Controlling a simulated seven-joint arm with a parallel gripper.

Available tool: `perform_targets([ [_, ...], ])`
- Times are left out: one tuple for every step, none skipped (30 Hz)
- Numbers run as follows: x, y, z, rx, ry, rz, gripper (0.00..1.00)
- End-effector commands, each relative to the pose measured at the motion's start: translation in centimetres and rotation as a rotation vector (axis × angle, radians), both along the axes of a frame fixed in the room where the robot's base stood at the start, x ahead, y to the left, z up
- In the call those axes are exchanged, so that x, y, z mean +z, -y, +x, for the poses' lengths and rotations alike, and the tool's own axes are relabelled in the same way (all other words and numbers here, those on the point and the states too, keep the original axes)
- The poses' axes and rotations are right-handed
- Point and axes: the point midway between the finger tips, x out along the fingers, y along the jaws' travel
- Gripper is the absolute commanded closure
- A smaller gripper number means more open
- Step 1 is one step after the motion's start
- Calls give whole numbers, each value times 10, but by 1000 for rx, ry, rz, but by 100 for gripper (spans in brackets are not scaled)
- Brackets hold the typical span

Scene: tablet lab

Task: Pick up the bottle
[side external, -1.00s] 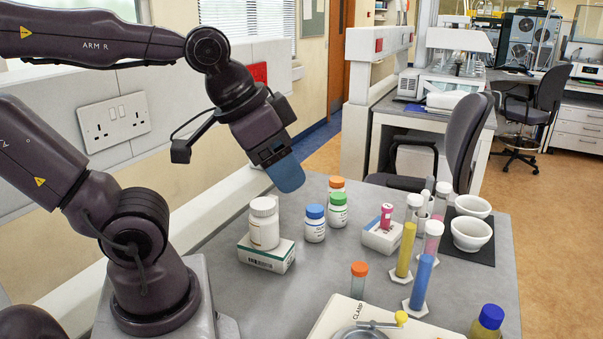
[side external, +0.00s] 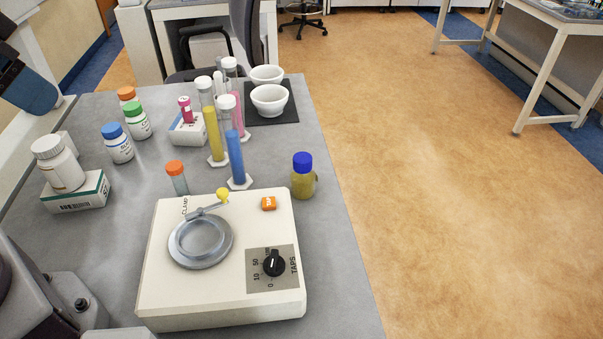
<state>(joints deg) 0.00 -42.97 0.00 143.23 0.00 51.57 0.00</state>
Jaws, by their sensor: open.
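Several bottles stand on the grey bench. A large white bottle (side external: 62,170) stands upright on a white-and-green box (side external: 75,194). To its right are white bottles with a blue cap (side external: 118,147), a green cap (side external: 138,123) and an orange cap (side external: 127,95), the last partly hidden. A yellowish bottle with a blue cap (side external: 303,180) stands near the right edge.
A tablet tester (side external: 220,301) fills the front. Behind it stand an orange-capped vial (side external: 179,181) and yellow (side external: 213,137) and blue (side external: 235,158) cylinders. White bowls (side external: 270,102) sit on a dark mat. Bare bench lies around the bottles.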

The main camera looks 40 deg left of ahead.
Motion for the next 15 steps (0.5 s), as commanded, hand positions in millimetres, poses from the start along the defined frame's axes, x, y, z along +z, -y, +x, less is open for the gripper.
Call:
perform_targets([
  [0,0,0,0,0,0,39],
  [0,0,0,0,0,0,39],
  [0,0,0,0,0,0,39],
  [0,0,0,0,0,0,32],
  [0,0,0,0,0,0,30],
  [0,0,0,0,0,0,30],
  [0,0,0,0,0,0,30],
  [0,0,0,0,0,0,30],
  [0,0,0,0,0,0,30],
  [0,0,0,0,0,0,30],
  [0,0,0,0,0,0,30],
  [0,0,0,1,0,0,30],
  [0,0,1,3,-2,-1,30],
  [1,0,2,6,-6,-3,30],
  [3,0,6,13,-14,-7,30],
])
